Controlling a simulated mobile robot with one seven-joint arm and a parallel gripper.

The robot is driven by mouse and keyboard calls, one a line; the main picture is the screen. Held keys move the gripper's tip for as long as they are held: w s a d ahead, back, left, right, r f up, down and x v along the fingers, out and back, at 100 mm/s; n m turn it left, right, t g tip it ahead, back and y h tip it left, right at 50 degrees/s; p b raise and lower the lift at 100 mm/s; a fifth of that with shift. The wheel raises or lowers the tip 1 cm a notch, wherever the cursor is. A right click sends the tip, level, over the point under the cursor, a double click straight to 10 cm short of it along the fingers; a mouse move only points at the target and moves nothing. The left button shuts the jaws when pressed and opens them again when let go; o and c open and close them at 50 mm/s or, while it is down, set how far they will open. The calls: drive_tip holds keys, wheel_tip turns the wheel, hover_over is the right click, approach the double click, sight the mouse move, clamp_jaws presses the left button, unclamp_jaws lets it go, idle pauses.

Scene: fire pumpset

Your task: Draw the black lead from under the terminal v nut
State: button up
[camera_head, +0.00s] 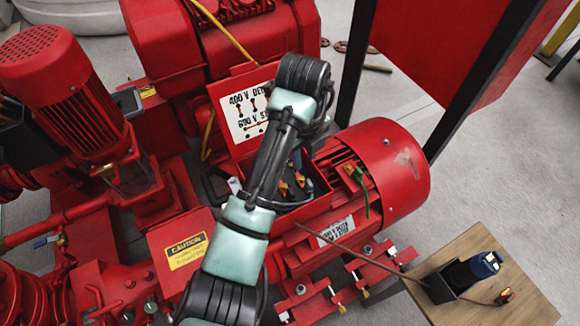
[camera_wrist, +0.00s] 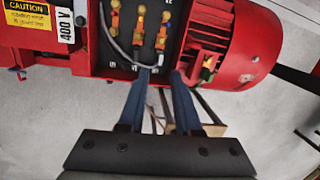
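The open terminal box (camera_head: 312,207) on the red motor holds orange and brass lugs on studs; my arm covers part of it. In the wrist view, the dark terminal board (camera_wrist: 126,43) carries a left lug (camera_wrist: 115,22), a middle lug (camera_wrist: 139,27) and a right lug (camera_wrist: 163,32). A grey-black lead (camera_wrist: 122,53) curves from the left side of the board toward my left fingertip. My gripper (camera_wrist: 161,74) has two blue fingers apart, with tips at the box's near edge. I cannot tell whether the lead touches a finger. The letter v cannot be read.
The raised box lid (camera_head: 246,112) has a wiring diagram. The round red motor housing (camera_head: 395,170) is close on the right. A wooden table (camera_head: 500,309) with a black holder and blue-topped tool stands at lower right. A brown cord (camera_head: 372,262) runs to it.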

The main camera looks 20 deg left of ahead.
sight(291, 191)
drive_tip(key=shift+m+g, duration=0.6)
drive_tip(key=shift+g, duration=0.3)
drive_tip(key=f, duration=0.1)
drive_tip(key=s+a+f, duration=0.2)
drive_tip(key=shift+s+f+b, duration=0.2)
drive_tip(key=shift+f+b, duration=0.15)
drive_tip(key=shift+f, duration=0.05)
wheel_tip(291, 191, down, 7)
drive_tip(key=b, duration=0.7)
drive_tip(key=shift+r, duration=0.1)
clamp_jaws()
